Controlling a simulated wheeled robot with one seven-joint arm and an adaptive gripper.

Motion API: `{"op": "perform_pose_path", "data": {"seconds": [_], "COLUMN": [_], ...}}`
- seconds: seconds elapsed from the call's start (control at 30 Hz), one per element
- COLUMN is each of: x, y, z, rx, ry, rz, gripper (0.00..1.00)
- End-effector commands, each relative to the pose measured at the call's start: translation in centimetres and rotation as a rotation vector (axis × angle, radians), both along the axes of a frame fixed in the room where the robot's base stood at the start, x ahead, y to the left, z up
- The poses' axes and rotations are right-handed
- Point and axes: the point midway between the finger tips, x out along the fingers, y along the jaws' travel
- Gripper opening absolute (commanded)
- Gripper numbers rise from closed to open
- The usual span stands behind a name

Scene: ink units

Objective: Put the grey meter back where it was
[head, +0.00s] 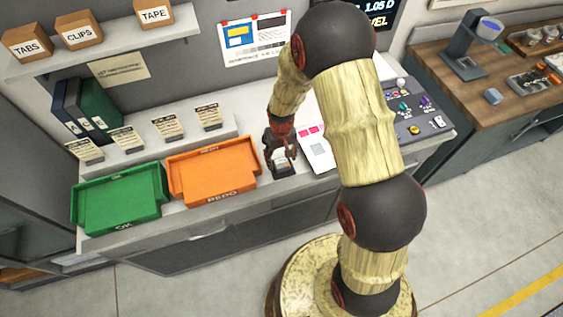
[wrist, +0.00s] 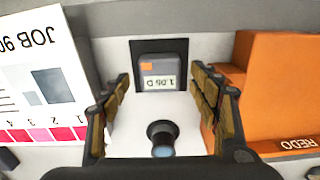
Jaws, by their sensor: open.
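The grey meter (wrist: 158,68) sits on a black square pad (wrist: 180,48) on the counter, and its pale display reads 1.05 D. In the head view the meter (head: 281,162) shows small and partly hidden below my gripper (head: 283,140). In the wrist view my gripper (wrist: 164,100) is open, with one finger on each side and a gap to the meter. A round black part with a dark lens (wrist: 162,138) shows between the fingers; I cannot tell whether it belongs to the meter.
The orange REDO tray (head: 212,170) stands close left of the pad, with the green OK tray (head: 120,198) beyond it. A printed JOB sheet (wrist: 38,75) lies on the other side. A control console (head: 418,108) is farther right. A shelf with boxes (head: 80,28) hangs at upper left.

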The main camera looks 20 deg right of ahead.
Motion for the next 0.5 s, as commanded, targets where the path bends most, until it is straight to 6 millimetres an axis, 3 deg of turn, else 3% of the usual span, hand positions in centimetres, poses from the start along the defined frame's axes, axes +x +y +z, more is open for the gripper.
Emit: {"op": "perform_pose_path", "data": {"seconds": [0.2,0.5], "x": [0.1,0.1], "y": [0.0,0.0], "z": [4.8,8.6], "rx": [0.000,0.000], "ry": [-0.004,-0.003], "rz": [0.000,0.000], "gripper": [0.61,0.61]}}
